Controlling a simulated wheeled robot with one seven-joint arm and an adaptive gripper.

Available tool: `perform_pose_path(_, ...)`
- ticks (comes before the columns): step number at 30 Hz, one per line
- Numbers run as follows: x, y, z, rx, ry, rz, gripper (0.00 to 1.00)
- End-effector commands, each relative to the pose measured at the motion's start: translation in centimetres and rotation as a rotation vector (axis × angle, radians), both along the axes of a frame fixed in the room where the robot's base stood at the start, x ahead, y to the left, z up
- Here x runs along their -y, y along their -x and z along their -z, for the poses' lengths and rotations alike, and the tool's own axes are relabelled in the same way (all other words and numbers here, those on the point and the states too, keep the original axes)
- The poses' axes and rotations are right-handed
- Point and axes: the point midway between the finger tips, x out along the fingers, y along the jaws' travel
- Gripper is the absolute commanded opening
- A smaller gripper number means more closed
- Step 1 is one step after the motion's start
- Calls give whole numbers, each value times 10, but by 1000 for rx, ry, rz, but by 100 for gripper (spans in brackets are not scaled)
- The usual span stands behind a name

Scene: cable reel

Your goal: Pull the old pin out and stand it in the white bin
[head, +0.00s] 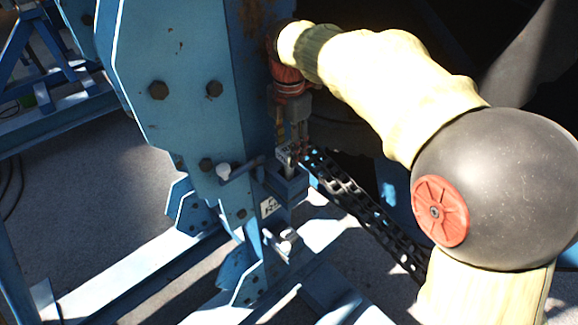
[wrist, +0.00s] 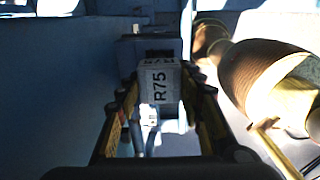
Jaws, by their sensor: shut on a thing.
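My gripper (head: 290,149) points down beside the blue steel stand. It is shut on a pale block marked R75 (wrist: 160,85), which looks like the head of the old pin. The block sits between both fingertips in the wrist view (wrist: 158,98). In the head view the block (head: 286,155) shows just above a blue bracket (head: 287,185). I cannot tell how far the pin sits in the bracket, as its shank is hidden. The white bin is not in either view.
The blue stand (head: 185,125) with bolts rises close to the left of my gripper. A black cable chain (head: 365,210) runs down to the right. Blue floor beams (head: 150,262) lie below.

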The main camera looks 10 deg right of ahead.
Motion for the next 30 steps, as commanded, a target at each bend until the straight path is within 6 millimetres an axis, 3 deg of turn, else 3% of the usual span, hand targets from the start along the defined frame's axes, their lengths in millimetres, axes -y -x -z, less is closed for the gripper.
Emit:
perform_pose_path(12,0,0,45,1,0,0,0)
perform_pose_path(27,0,0,55,3,-1,0,0)
perform_pose_path(28,0,0,56,1,0,0,39)
perform_pose_path(30,0,0,55,1,0,0,43)
